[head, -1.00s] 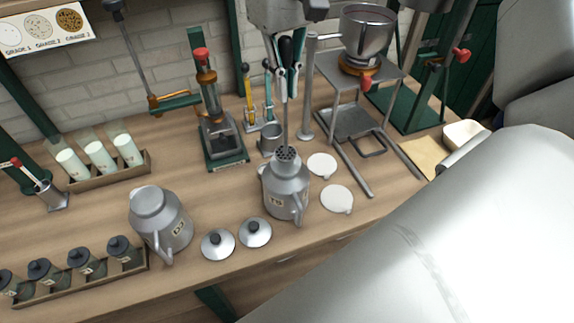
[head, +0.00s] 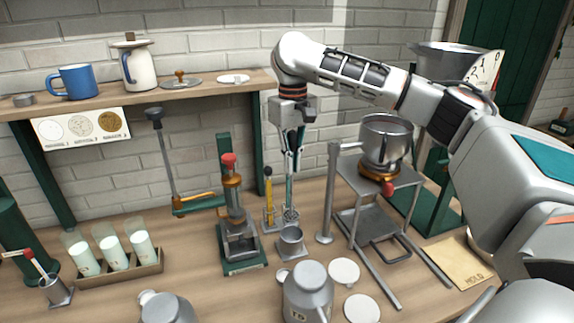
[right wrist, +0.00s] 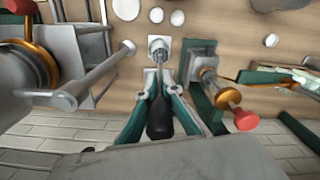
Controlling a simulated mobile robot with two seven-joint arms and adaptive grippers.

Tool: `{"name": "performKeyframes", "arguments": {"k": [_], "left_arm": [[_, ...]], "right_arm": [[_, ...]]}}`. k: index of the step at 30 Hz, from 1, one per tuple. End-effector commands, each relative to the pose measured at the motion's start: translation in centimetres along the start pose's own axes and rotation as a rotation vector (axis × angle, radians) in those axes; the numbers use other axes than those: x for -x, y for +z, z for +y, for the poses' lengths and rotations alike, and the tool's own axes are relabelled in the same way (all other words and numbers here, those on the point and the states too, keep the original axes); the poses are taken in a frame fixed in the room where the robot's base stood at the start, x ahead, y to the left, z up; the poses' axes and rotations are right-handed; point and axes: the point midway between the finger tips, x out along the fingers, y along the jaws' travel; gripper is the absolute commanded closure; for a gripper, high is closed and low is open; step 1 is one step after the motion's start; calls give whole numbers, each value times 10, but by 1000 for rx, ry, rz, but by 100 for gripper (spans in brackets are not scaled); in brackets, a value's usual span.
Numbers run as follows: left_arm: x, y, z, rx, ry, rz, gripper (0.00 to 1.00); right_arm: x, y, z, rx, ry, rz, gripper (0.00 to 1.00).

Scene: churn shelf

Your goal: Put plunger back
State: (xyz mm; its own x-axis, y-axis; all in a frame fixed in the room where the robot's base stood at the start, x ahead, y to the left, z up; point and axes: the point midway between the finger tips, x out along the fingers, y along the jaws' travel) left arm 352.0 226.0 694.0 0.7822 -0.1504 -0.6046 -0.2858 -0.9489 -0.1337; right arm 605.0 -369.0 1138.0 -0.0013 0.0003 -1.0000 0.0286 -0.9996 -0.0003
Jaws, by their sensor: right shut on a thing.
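The plunger is a thin rod with a black handle (right wrist: 160,118) and a round perforated disc (head: 291,216) at its lower end. My right gripper (head: 292,150) is shut on the plunger near its handle and holds it upright. In the head view the disc hangs just above the rim of a small grey metal cup (head: 291,241) on the bench. In the right wrist view the disc (right wrist: 158,45) lines up with the cup, whose inside is mostly hidden. My left gripper is out of view.
A green press with a red knob (head: 229,160) stands just left of the cup. A yellow upright tool (head: 268,190) is close behind. A metal post (head: 331,190) and a stand with a pot (head: 385,140) are at right. A shelf (head: 200,90) overhangs at left.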

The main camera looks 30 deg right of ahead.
Motion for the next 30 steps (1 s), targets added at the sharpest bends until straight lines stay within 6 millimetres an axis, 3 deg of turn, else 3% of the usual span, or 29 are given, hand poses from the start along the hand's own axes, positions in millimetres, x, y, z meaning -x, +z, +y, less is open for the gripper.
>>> {"name": "performKeyframes", "arguments": {"k": [30], "left_arm": [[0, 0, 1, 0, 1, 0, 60]], "right_arm": [[-65, -2, 4, -3, -1, 0, 100]]}}
